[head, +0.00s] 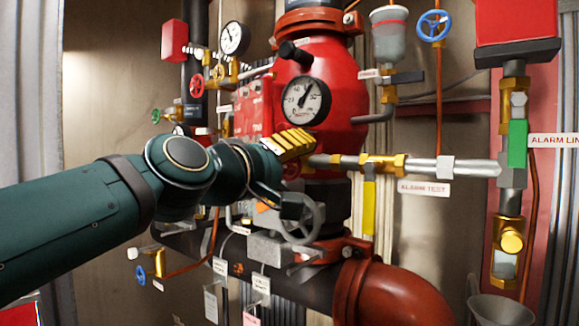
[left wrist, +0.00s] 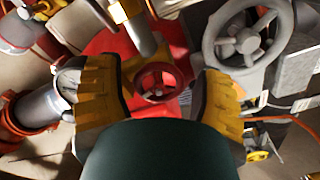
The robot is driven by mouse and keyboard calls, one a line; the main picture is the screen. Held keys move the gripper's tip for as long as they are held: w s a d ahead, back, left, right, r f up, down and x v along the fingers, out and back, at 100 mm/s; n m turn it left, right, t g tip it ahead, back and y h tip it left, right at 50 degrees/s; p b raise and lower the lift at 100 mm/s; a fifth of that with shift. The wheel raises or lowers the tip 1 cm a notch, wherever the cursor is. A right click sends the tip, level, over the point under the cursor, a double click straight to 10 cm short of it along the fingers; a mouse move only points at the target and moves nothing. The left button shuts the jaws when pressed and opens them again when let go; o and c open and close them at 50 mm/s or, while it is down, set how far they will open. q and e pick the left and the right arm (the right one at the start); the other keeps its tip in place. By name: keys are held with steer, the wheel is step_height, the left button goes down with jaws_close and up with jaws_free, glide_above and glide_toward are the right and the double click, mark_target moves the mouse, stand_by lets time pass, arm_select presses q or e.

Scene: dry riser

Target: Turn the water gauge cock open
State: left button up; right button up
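My left gripper (head: 293,145) is in front of the red valve body, below its large gauge. In the left wrist view its two yellow-padded fingers stand wide apart with nothing between the pads. A small red handwheel (left wrist: 158,82) shows between and beyond the fingers; I cannot tell that they touch it. In the head view a red handwheel (head: 291,170) is partly hidden just below the fingers. I cannot read a label naming the water gauge cock. My right gripper is in neither view.
A grey handwheel (head: 302,222) is just below the gripper and also shows in the left wrist view (left wrist: 238,38). The brass and steel alarm test pipe (head: 375,163) runs right of the fingers. A large gauge (head: 306,101) sits above. Another red handwheel (head: 197,84) is upper left.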

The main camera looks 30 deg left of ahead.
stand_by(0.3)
arm_select(q)
steer(key=s, duration=1.2)
steer(key=shift+a, duration=0.45)
